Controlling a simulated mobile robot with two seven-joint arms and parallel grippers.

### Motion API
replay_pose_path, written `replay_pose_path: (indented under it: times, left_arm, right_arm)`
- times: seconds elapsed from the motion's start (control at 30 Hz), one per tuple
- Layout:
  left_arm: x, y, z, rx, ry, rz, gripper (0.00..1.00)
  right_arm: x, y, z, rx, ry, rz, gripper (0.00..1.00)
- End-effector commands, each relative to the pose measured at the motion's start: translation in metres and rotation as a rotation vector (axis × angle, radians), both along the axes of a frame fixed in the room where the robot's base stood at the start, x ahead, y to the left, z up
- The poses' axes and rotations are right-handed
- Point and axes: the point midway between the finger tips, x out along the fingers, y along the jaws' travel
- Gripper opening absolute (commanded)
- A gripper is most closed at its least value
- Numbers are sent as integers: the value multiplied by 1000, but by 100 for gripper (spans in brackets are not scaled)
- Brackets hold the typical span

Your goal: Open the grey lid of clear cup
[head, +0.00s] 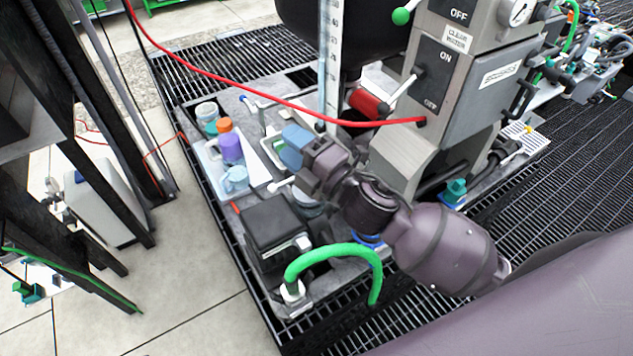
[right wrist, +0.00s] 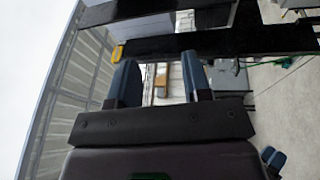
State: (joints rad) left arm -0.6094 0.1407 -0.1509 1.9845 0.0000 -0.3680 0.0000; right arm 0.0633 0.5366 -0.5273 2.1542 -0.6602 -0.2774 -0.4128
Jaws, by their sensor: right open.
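My right gripper (head: 292,147) reaches in from the right over the grey work plate, its blue fingers pointing left. In the right wrist view its two fingers (right wrist: 169,82) stand apart with nothing between them. A clear, round cup-like vessel (head: 308,207) sits just below my gripper in the head view, partly hidden by it; its lid cannot be made out clearly. Another see-through cup (head: 207,117) with teal colour stands at the back left of the plate, apart from my gripper. I cannot tell for sure which is the clear cup. My left gripper is not in view.
A white tray (head: 212,152) holds a purple bottle with orange cap (head: 230,146) and a light blue mug (head: 235,179). A black box (head: 272,228) and green hose (head: 335,250) stand in front. The grey machine (head: 420,140) rises behind; a red cable (head: 270,102) crosses above.

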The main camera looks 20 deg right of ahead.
Motion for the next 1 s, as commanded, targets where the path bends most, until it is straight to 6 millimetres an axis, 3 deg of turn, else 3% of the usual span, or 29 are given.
replay_pose_path:
  times: [0.1, 0.2, 0.3, 0.4, 0.57, 0.7, 0.9, 1.0]
  left_arm:
    - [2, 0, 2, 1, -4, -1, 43]
    - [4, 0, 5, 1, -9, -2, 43]
    - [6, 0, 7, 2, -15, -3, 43]
    - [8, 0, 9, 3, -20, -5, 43]
    - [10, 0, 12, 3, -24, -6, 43]
    - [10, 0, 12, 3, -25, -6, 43]
    - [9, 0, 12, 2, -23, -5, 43]
    - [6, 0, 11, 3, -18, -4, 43]
  right_arm:
    - [0, 37, 17, -247, -253, 209, 45]
    - [-7, 60, 19, -459, -455, 387, 45]
    - [-14, 73, 10, -677, -643, 567, 45]
    - [-17, 72, -7, -901, -810, 754, 45]
    - [-9, 38, -37, -1261, -1013, 1067, 45]
    - [8, -12, -52, -1535, -1096, 1326, 45]
    - [28, -72, -54, -1766, -1097, 1580, 45]
    - [33, -87, -53, -1811, -1087, 1637, 45]
